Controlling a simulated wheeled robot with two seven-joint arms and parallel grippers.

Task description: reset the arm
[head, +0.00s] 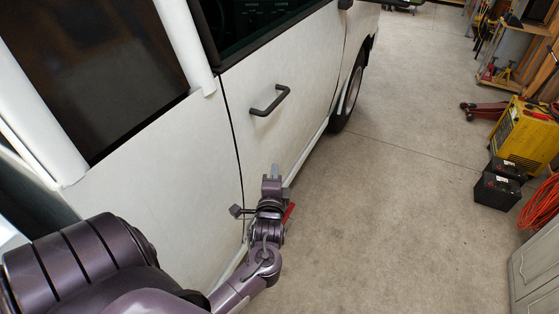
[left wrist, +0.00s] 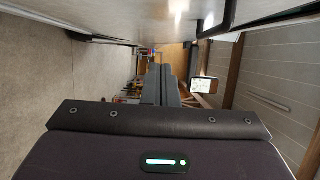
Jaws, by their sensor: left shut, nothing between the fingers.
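My left gripper (head: 275,172) is in the head view, low in front of the white pickup's side. It is shut and empty, with its fingertips together. My purple left arm comes in from the lower left and reaches forward beside the door. In the left wrist view the two grey fingers (left wrist: 161,85) lie side by side, pointing ahead along the pickup's side. The black door handle (head: 269,101) is beyond and above the gripper, apart from it. My right gripper is not in view.
The white pickup door (head: 295,70) is closed along the left. A yellow machine (head: 522,135), black batteries (head: 497,188), a red floor jack (head: 483,110), an orange hose (head: 543,205) and a grey cabinet (head: 535,262) stand along the right. The concrete floor (head: 400,190) between is clear.

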